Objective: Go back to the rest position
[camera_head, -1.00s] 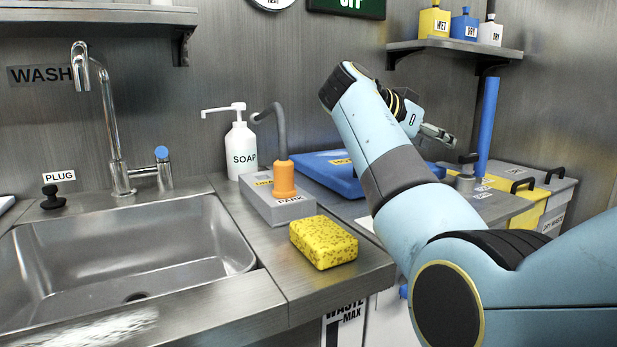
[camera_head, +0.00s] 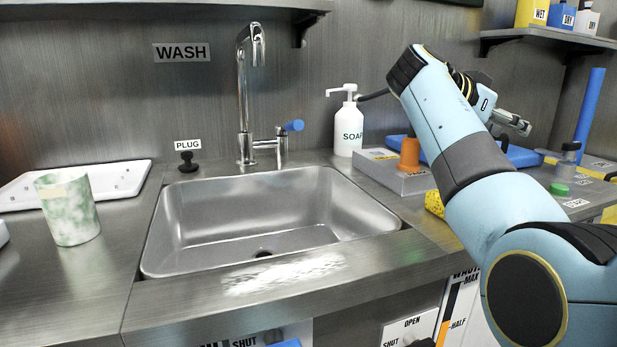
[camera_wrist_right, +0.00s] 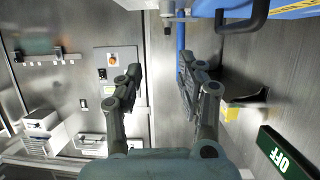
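My right arm reaches up from the lower right in the head view, with the forearm raised. The right gripper (camera_head: 512,122) is in the air in front of the back wall, right of the soap bottle. In the right wrist view the two fingers of the right gripper (camera_wrist_right: 158,75) stand apart with nothing between them. My left gripper is in neither view.
A sink (camera_head: 270,225) is set in the steel counter. A marbled cup (camera_head: 68,208) and white tray (camera_head: 120,182) stand left. The soap bottle (camera_head: 348,128), orange holder (camera_head: 409,155) and yellow sponge (camera_head: 434,204) are near my right arm. A shelf (camera_head: 540,41) is upper right.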

